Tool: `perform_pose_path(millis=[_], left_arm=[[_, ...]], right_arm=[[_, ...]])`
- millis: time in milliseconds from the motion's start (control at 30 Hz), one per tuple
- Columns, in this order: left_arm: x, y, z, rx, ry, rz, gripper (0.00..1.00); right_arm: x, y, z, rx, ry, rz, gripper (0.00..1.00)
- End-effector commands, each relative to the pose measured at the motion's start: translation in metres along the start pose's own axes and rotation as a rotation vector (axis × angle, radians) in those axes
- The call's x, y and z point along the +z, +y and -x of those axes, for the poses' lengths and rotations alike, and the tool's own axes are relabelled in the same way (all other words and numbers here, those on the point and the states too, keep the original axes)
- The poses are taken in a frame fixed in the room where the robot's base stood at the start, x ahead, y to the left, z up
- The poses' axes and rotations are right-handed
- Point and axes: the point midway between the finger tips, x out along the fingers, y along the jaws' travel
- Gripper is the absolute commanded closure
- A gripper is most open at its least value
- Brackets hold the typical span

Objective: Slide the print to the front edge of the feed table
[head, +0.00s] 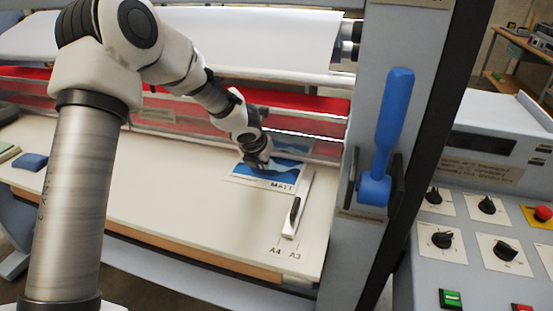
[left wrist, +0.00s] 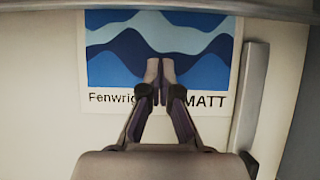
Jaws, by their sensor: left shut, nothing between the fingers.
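The print (head: 266,174) lies flat on the cream feed table (head: 180,190), towards its back right, near the rollers. It has blue wave bands and a white border with the word MATT. In the left wrist view the print (left wrist: 112,65) also shows part of the word "Fenwrig", the rest hidden by a finger. My left gripper (head: 262,163) is shut and empty, its fingertips over the print's lower middle; it also shows in the left wrist view (left wrist: 160,72). I cannot tell whether the tips touch the print. My right gripper is not in view.
A metal side guide (head: 297,205) with a black knob lies just right of the print, near the A4 and A3 marks. A blue lever (head: 389,120) stands on the right upright. The table's front area is clear. A blue item (head: 30,161) lies at far left.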

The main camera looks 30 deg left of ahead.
Motion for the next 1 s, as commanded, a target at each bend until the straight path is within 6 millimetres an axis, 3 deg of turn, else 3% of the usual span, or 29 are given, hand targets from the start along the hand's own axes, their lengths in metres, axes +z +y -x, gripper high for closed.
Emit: perform_pose_path(millis=[567,1000], left_arm=[[-0.010,0.000,-0.016,0.000,0.001,0.000,1.00],[-0.011,0.000,-0.017,0.000,0.002,0.000,1.00]], right_arm=[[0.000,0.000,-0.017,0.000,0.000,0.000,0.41],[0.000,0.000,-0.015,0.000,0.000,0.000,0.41]])
